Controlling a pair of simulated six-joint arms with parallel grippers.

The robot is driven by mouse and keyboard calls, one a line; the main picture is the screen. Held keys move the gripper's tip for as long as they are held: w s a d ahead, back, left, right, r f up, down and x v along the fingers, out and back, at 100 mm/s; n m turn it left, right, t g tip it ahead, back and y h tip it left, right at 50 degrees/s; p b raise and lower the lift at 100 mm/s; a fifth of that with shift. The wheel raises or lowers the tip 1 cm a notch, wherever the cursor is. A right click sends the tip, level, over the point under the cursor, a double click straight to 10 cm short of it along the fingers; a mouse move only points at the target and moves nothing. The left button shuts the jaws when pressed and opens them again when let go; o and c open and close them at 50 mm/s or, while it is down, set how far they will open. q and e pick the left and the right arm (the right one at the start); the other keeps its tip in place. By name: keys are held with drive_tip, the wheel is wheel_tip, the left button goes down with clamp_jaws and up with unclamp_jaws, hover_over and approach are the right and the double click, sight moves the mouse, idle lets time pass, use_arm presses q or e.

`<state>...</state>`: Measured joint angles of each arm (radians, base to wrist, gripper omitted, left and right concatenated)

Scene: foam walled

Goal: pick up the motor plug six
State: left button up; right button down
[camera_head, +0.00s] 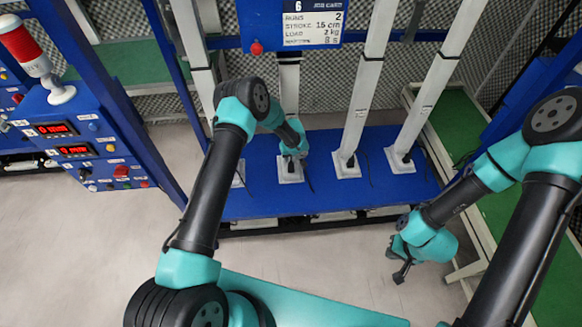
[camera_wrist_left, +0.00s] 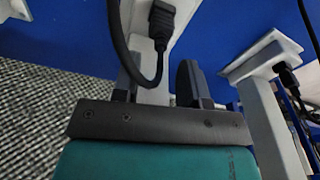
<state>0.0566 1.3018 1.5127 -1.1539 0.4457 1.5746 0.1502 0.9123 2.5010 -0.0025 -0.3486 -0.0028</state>
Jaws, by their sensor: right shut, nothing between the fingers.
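A black plug (camera_wrist_left: 160,18) with a looping black cable sits in a grey column in the left wrist view. My left gripper (camera_wrist_left: 155,80) has its two dark fingers apart, with the cable and part of the column between them in the picture; the plug lies beyond the fingertips. In the head view my left gripper (camera_head: 291,153) is at the foot of a grey column on the blue platform and hides the plug there. My right gripper (camera_head: 401,274) is shut and empty, hanging over the floor in front of the platform.
Other grey columns with black plugs at their feet (camera_head: 350,160) (camera_head: 408,157) stand to the right on the blue platform (camera_head: 260,203). A sign marked 6 (camera_head: 311,22) hangs above. A control box (camera_head: 85,150) stands at left. The floor in front is clear.

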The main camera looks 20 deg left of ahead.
sight(291, 164)
use_arm(q)
drive_tip(key=shift+w+a+f, duration=0.1)
drive_tip(key=shift+w+f, duration=0.05)
drive_tip(key=shift+f, duration=1.25)
drive_tip(key=shift+c, duration=0.2)
clamp_jaws()
